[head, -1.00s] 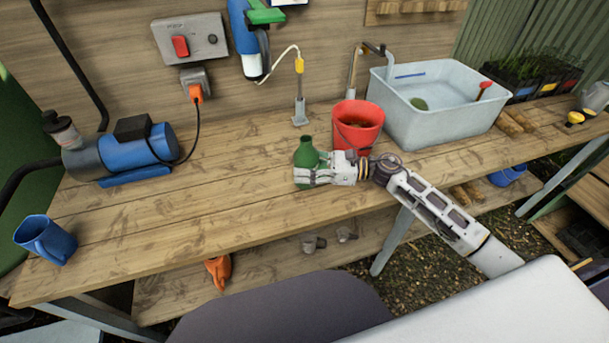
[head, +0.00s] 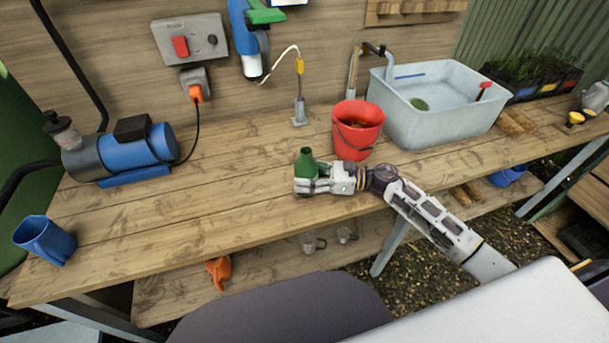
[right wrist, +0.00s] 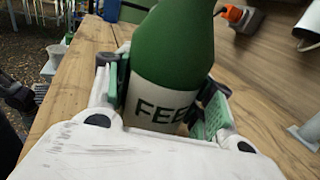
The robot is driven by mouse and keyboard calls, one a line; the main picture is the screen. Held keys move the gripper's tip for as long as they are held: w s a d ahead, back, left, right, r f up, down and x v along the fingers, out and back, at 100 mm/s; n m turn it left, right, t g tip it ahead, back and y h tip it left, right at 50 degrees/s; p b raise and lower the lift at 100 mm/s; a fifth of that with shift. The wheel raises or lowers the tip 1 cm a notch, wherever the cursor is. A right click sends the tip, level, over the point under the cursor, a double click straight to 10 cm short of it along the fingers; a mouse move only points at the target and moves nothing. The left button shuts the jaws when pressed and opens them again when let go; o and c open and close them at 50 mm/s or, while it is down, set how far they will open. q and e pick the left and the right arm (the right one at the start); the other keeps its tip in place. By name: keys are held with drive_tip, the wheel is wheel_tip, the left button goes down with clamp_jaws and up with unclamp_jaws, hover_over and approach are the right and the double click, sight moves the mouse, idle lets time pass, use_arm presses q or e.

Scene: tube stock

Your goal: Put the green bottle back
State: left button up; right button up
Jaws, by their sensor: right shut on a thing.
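The green bottle (head: 305,160) stands roughly upright at the bench's middle, in front of the red bucket. My right gripper (head: 306,184) is shut around its lower body. In the right wrist view the bottle (right wrist: 175,50) fills the space between the two fingers (right wrist: 165,105), and its white label reads "FEE", with the rest hidden. I cannot tell whether its base touches the bench. My left gripper is not in view.
The wooden bench (head: 220,190) is clear left of the bottle. A red bucket (head: 357,130) and a grey basin (head: 440,110) stand to the right. A thin tap (head: 299,90) rises behind.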

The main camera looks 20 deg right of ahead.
idle(0.5)
drive_tip(key=o, duration=1.2)
drive_tip(key=shift+f, duration=0.1)
drive_tip(key=shift+c, duration=0.2)
drive_tip(key=shift+o, duration=0.4)
